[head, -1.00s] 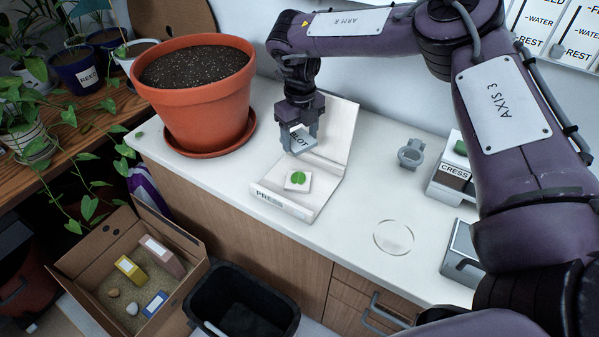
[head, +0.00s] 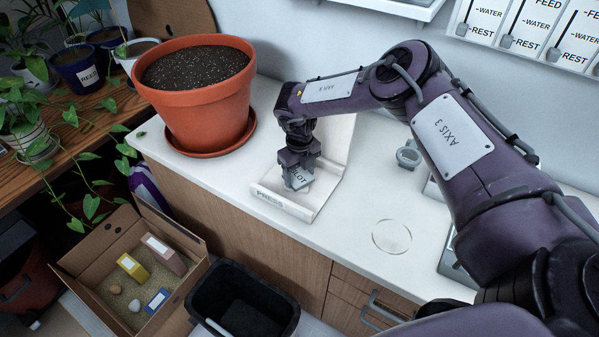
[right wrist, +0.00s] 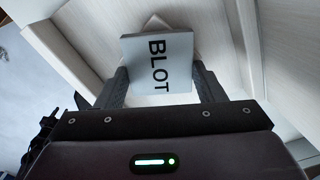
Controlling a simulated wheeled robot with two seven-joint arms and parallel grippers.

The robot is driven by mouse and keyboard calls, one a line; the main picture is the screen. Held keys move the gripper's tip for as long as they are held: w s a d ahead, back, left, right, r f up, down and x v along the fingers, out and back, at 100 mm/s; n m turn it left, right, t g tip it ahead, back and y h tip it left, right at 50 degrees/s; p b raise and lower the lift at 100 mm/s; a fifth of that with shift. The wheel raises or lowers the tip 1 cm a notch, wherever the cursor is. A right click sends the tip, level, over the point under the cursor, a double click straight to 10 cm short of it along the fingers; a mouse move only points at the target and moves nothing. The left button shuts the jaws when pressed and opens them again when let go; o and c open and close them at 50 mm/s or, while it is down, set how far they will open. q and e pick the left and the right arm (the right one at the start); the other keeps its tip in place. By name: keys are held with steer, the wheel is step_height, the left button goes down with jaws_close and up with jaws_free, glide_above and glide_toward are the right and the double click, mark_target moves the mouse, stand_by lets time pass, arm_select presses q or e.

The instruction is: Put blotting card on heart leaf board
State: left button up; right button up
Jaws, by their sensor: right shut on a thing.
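The grey blotting card (head: 297,181), marked BLOT, is held in my right gripper (head: 298,184), low over the base of the open white press (head: 322,192). In the right wrist view the card (right wrist: 163,62) sits between the two dark fingers, its lettering facing the camera. A pale corner behind the card (right wrist: 156,23) looks like the heart leaf board; its green leaf is hidden now. I cannot tell whether the card touches the board. My left gripper is not in view.
A big terracotta pot (head: 195,95) on its saucer stands left of the press. A clear round disc (head: 392,237) and a grey ring-shaped holder (head: 408,155) lie to the right. A cardboard box (head: 190,262) and a black bin (head: 243,300) stand below the counter's front edge.

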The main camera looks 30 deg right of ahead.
steer(key=shift+f, duration=0.1)
steer(key=o, duration=0.9)
steer(key=shift+o, duration=0.2)
